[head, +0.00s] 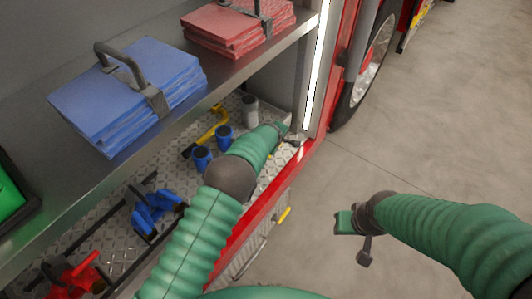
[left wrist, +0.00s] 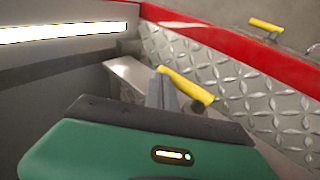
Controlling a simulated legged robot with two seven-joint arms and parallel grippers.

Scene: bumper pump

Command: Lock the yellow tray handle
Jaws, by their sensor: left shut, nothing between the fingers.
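A yellow handle (left wrist: 187,86) lies in the left wrist view, just beyond my left fingers, over the diamond-plate tray (left wrist: 215,65). My left gripper (left wrist: 163,88) is shut and empty, with its fingertips close beside the handle's left part; I cannot tell whether they touch. In the head view my left gripper (head: 288,133) is at the far right corner of the tray (head: 108,212), and my arm hides most of the handle. A second yellow handle (head: 284,215) is outside the red edge. My right gripper (head: 357,232) hangs over open floor, its fingers unclear.
Blue (head: 125,95) and red (head: 235,28) stacks lie on the shelf above. Blue cups (head: 203,158), a grey cylinder (head: 250,108) and blue (head: 155,210) and red (head: 75,275) fittings are on the tray. A lit post (head: 318,70) stands beside my left gripper. Floor is clear at right.

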